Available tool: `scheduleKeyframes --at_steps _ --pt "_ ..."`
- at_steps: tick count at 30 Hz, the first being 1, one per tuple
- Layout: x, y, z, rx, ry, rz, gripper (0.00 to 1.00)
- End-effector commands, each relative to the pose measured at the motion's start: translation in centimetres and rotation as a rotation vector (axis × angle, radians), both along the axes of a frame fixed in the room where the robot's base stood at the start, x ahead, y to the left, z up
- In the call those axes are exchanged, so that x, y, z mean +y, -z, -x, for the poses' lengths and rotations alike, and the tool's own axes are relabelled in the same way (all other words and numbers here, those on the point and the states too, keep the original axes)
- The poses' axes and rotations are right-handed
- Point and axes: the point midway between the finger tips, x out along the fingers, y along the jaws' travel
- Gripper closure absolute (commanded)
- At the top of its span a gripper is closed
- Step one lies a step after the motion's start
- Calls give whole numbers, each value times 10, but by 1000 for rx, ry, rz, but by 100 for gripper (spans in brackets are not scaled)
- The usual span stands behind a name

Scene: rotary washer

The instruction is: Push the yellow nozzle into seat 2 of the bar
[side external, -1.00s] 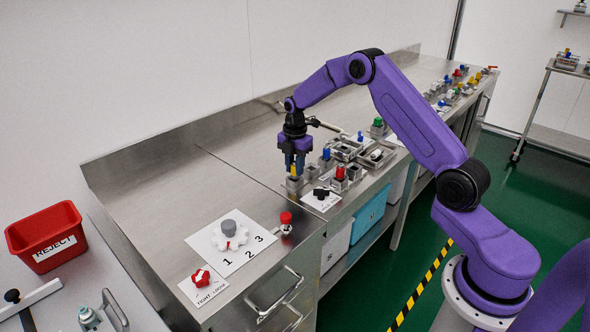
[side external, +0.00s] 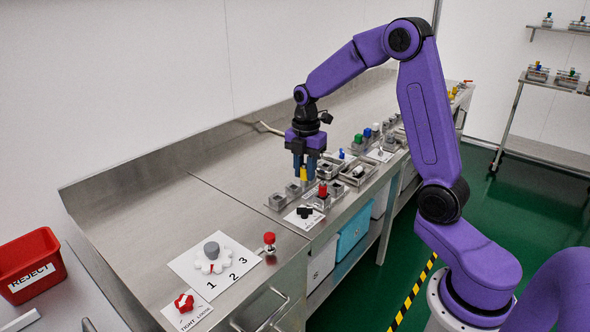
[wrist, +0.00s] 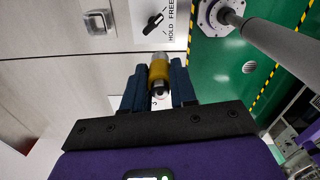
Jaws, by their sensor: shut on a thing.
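My gripper (side external: 304,172) is shut on the yellow nozzle (side external: 304,174), which hangs roughly upright between the fingers. The wrist view shows the nozzle (wrist: 158,72) between the two dark blue fingers, with a grey end pointing away from my gripper. The metal bar (side external: 270,208) lies on the bench below, with a grey seat (side external: 278,201) and another seat (side external: 293,190) visible to the left of the nozzle. I cannot tell how far the nozzle's lower end is from the bar. I cannot read seat numbers on the bar in the side view.
A black knob (side external: 305,212) on a white card stands just in front of the bar. A red-topped part (side external: 322,189) stands close to the right of my gripper. Small fixtures line the bench to the right.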

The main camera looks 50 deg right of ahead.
Motion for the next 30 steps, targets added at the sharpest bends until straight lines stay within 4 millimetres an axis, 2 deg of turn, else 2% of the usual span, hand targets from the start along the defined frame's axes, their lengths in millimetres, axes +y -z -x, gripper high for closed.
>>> scheduleKeyframes --at_steps 5,8,11,16,21,25,30 --pt "0 -5 10 -1 1 0 100" --pt "-12 -4 8 0 5 0 100" --pt "-38 0 0 1 9 0 100" --pt "-100 10 -13 3 10 0 100" --pt "-153 20 -15 4 8 1 100" --pt "-179 26 -14 4 4 1 100" --pt "-191 30 -13 4 1 1 100"
